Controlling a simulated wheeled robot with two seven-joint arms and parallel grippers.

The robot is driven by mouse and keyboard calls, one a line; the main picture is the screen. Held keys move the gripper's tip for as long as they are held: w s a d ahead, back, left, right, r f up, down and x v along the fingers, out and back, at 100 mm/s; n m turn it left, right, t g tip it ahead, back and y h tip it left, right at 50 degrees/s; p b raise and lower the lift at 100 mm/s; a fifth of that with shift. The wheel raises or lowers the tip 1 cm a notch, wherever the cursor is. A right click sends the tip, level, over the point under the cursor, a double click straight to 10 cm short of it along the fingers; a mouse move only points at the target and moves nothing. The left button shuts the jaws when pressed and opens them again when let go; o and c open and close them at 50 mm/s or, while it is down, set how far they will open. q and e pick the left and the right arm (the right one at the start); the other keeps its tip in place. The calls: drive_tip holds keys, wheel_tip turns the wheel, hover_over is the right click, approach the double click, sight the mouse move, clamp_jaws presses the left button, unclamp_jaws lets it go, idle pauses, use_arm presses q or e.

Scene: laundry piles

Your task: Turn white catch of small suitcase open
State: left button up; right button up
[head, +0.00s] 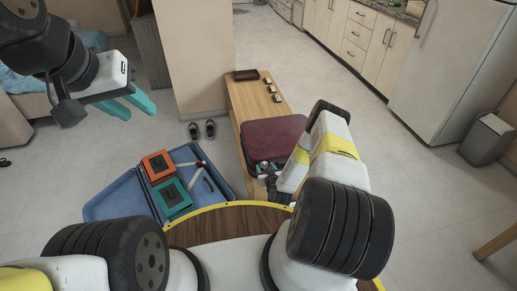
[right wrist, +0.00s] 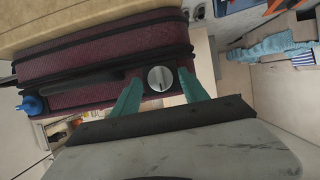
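The small burgundy suitcase (head: 274,138) lies on a wooden bench; its side fills the upper left of the right wrist view (right wrist: 100,70). A round white-grey catch (right wrist: 160,78) with a raised bar across it sits on this side, near the suitcase's end. My right gripper (right wrist: 161,80) is open, its teal fingers on either side of the catch; I cannot tell whether they touch it. A blue catch (right wrist: 32,105) sits further left on the suitcase. My left gripper (head: 128,103) is open and empty, raised at the upper left of the head view.
The wooden bench (head: 247,97) holds a dark tray (head: 245,75) and several small items behind the suitcase. An open blue suitcase (head: 115,198) with an orange box (head: 157,166) and a green box (head: 172,194) lies on the floor to the left. Dark shoes (head: 210,128) stand beside the bench.

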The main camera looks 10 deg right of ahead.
drive_tip(key=shift+r, duration=0.1)
drive_tip(key=v, duration=0.7)
drive_tip(key=shift+s, duration=0.4)
drive_tip(key=shift+r, duration=0.1)
